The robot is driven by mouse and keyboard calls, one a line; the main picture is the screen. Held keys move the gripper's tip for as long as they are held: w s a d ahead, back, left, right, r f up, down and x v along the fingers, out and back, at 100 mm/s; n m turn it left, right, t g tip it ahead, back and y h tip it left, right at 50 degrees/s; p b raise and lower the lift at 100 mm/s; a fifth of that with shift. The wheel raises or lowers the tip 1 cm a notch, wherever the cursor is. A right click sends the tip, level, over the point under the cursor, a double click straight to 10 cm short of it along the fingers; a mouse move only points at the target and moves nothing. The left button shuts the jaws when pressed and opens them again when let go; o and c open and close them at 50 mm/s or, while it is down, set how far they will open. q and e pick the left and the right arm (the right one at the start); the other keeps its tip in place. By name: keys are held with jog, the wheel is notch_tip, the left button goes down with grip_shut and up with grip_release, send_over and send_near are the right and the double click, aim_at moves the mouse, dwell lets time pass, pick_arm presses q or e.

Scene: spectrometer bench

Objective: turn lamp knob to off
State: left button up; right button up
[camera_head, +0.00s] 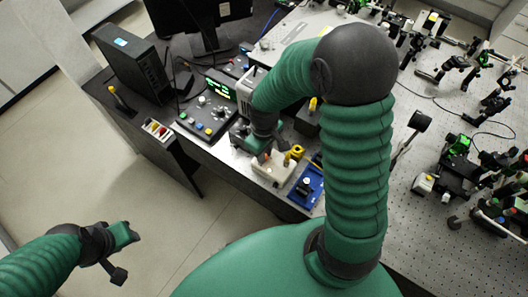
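I cannot single out the lamp knob for sure. A dark control panel (207,117) with several coloured buttons and small knobs lies on the bench, with a green-lit display (218,88) behind it. My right arm reaches over the bench, and my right gripper (252,142) points down between the panel and a small white box (272,170). Its fingertips are small and partly hidden by the wrist, so contact is unclear. My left gripper (122,240) hangs over the floor at the lower left, away from the bench; its opening does not show clearly.
A yellow part (294,153) and a blue tray (308,187) stand close to my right gripper. A black computer case (134,62) and monitor stand at the back left. Optical mounts crowd the perforated table (440,110) on the right. The floor at left is clear.

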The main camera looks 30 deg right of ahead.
grip_shut()
jog(key=shift+r+n+p, duration=0.25)
jog(key=shift+n+p, duration=0.85)
jog(key=n+p, duration=0.2)
jog(key=shift+n, duration=0.3)
jog(key=n+p, duration=0.2)
jog(key=n, duration=0.1)
jog(key=shift+n+p, duration=0.4)
jog(key=shift+f+n+p, duration=0.1)
jog(key=shift+n+p, duration=0.25)
jog(key=shift+n, duration=0.25)
jog(key=o, duration=0.8)
grip_release()
jog(key=shift+o, duration=0.3)
jog(key=shift+d+f, duration=0.1)
